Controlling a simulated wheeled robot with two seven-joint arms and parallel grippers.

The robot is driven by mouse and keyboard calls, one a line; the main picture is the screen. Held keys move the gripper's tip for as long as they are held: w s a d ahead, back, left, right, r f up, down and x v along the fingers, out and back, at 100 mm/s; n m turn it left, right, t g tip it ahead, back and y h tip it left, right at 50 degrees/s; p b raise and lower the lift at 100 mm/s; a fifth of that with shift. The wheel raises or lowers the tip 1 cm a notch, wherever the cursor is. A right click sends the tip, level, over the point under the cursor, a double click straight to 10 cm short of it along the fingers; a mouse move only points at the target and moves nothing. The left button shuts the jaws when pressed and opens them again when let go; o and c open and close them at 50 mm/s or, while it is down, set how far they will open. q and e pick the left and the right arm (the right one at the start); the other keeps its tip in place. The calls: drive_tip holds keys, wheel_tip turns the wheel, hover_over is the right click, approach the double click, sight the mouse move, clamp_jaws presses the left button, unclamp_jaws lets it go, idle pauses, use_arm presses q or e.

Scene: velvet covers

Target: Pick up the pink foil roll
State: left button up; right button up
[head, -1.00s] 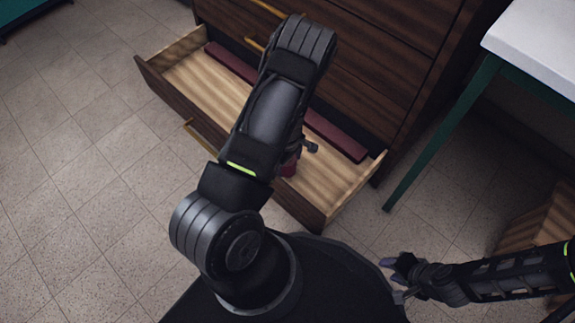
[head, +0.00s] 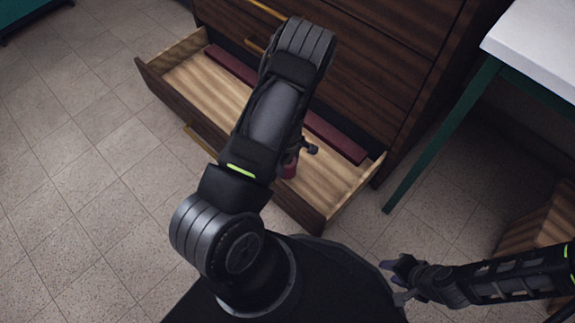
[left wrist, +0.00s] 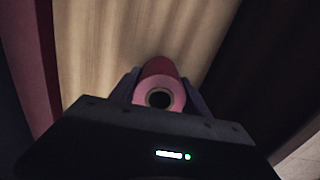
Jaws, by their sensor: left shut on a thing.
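The pink foil roll (left wrist: 160,86) shows in the left wrist view with its hollow end toward the camera. My left gripper (left wrist: 160,80) is shut on it, with one finger on each side. In the head view a small part of the pink roll (head: 290,168) shows beside my left arm, over the open drawer. My arm hides most of the left gripper there. My right gripper (head: 392,278) is at the lower right of the head view, empty and away from the drawer, with its fingers apart.
The open wooden drawer (head: 335,180) holds a long dark red bar (head: 335,136) along its back. The dresser (head: 370,50) rises behind it. A white-topped table with green legs (head: 535,45) stands at the right. Tiled floor is clear at the left.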

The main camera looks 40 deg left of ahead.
use_arm(q)
drive_tip(key=c, duration=0.7)
drive_tip(key=shift+c, duration=0.2)
wheel_tip(320, 180, up, 9)
drive_tip(key=p, duration=0.4)
drive_tip(key=shift+r, duration=0.5)
